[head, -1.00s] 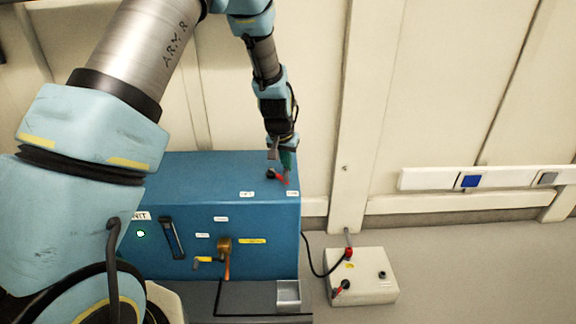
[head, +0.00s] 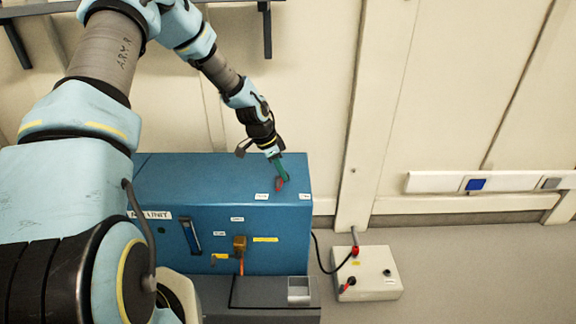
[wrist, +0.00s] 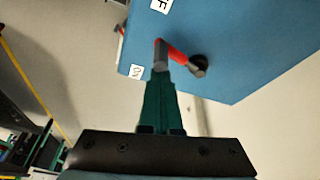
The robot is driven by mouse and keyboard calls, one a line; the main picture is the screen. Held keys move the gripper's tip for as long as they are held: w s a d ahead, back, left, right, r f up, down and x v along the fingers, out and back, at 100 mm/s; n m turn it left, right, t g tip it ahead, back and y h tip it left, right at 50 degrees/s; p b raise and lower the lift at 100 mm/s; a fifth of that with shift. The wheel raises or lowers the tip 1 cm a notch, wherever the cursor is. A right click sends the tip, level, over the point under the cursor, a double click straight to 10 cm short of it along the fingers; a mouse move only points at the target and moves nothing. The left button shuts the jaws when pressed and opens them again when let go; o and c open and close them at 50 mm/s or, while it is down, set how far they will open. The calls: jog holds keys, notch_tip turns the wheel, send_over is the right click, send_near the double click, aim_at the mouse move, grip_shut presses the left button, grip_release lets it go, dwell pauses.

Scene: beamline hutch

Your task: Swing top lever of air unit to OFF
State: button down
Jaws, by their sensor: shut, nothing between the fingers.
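The blue air unit (head: 180,172) stands against the wall. Its top lever is red (head: 279,185), with a black pivot (wrist: 197,65) and a grey end piece (wrist: 160,54) in the wrist view. Two white labels are on the top's front edge: the left one (head: 262,196) and the right one (head: 305,196). The wrist view shows one ending in F (wrist: 161,5) and a partly readable ON label (wrist: 137,71). The lever points between them. My gripper (head: 286,178) is shut and empty, its green fingertips (wrist: 160,76) right at the lever's end; contact is unclear.
A grey box (head: 365,272) with a cable lies on the floor at right. A wall rail (head: 430,182) runs at right. The space above the unit's top is open.

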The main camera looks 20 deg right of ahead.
jog(key=m+p, duration=0.1)
jog(key=w+a+m+g, duration=0.1)
jog(key=shift+a+r+m+p, duration=0.15)
jog(key=shift+a+m+p, duration=0.05)
jog(key=shift+m+p, duration=0.2)
jog(key=shift+f, duration=0.2)
jog(key=shift+w+d, duration=0.45)
jog(key=shift+d, duration=0.2)
